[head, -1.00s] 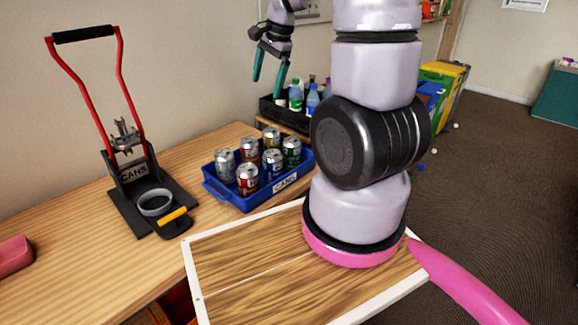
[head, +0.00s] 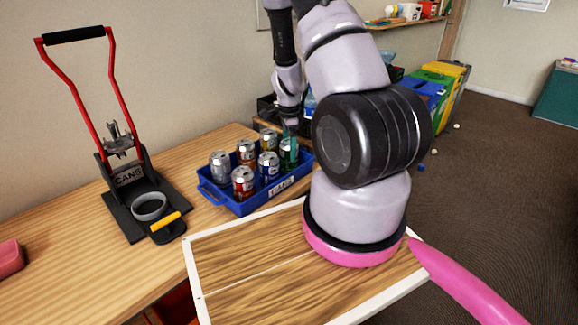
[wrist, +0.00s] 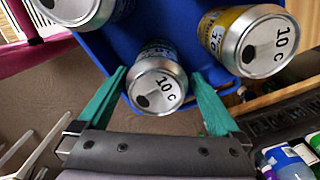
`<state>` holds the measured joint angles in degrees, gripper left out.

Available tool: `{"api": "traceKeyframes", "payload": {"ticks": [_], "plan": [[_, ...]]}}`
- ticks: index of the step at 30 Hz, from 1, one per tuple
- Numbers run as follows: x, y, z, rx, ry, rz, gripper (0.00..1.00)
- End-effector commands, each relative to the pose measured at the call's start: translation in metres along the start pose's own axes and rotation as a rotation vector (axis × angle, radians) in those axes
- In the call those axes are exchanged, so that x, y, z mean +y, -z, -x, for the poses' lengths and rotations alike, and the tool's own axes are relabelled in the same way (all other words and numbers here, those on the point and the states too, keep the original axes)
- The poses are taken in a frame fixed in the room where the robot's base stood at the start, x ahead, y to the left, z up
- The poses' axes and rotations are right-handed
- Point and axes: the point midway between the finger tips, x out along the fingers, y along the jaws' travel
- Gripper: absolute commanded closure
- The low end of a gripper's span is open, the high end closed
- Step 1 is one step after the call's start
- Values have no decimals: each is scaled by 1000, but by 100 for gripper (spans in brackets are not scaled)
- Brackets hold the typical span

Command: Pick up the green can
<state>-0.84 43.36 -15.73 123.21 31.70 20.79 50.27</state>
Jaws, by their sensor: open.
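The green can (head: 289,158) stands in the back right corner of the blue tray (head: 236,207). My gripper (head: 288,134) is over it in the head view, which partly hides the can's top. In the wrist view my gripper (wrist: 157,74) is open, with one teal finger on each side of the can (wrist: 157,92). The can's silver lid reads "10 c" and its side is mostly hidden. I cannot tell whether the fingers touch it.
A gold can (wrist: 250,38) stands close to the right finger. A blue can (head: 268,168), a red can (head: 243,184) and others share the tray. A can crusher (head: 135,175) stands left. A dark crate (wrist: 290,125) of bottles is close beside the tray.

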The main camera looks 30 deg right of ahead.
Motion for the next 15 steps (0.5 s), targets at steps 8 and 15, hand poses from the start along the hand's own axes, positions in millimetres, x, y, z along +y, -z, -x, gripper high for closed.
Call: {"api": "traceKeyframes", "payload": {"ticks": [8, 15], "plan": [[4, -1, -36, -1, -3, 0, 0], [3, -2, -53, -1, 0, 1, 0]]}}
